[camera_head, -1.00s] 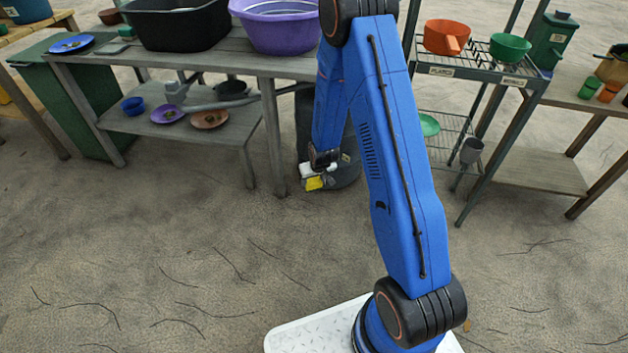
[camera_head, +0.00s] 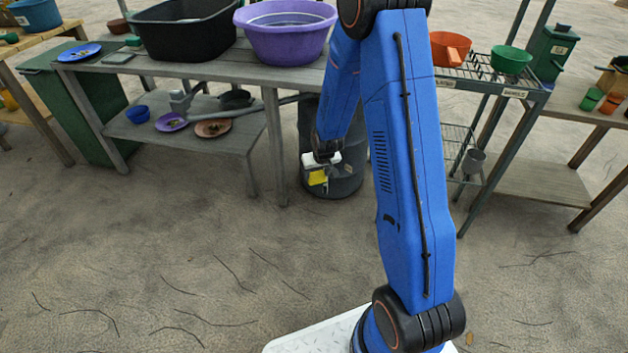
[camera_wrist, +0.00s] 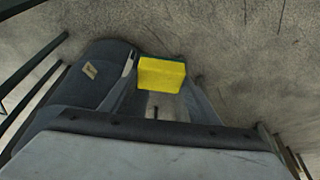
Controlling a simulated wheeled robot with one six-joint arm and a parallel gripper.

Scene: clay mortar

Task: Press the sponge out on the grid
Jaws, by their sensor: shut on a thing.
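My gripper (camera_head: 321,164) hangs low in front of a dark grey barrel, left of my blue arm. It is shut on a yellow sponge (camera_head: 318,177) with a darker green side; in the wrist view the sponge (camera_wrist: 161,75) shows at the jaws, above the open ground. The dark wire grid (camera_head: 482,68) is the top of a metal rack at the right, apart from the sponge. An orange pot (camera_head: 450,48) and a green pot (camera_head: 511,54) stand on it. My arm hides the grid's left part.
The dark barrel (camera_head: 345,180) stands right behind the gripper. A grey wooden table (camera_head: 200,72) at the left carries a black tub (camera_head: 185,35) and a purple basin (camera_head: 283,45). Another table (camera_head: 590,112) stands at the far right. The sandy ground in front is clear.

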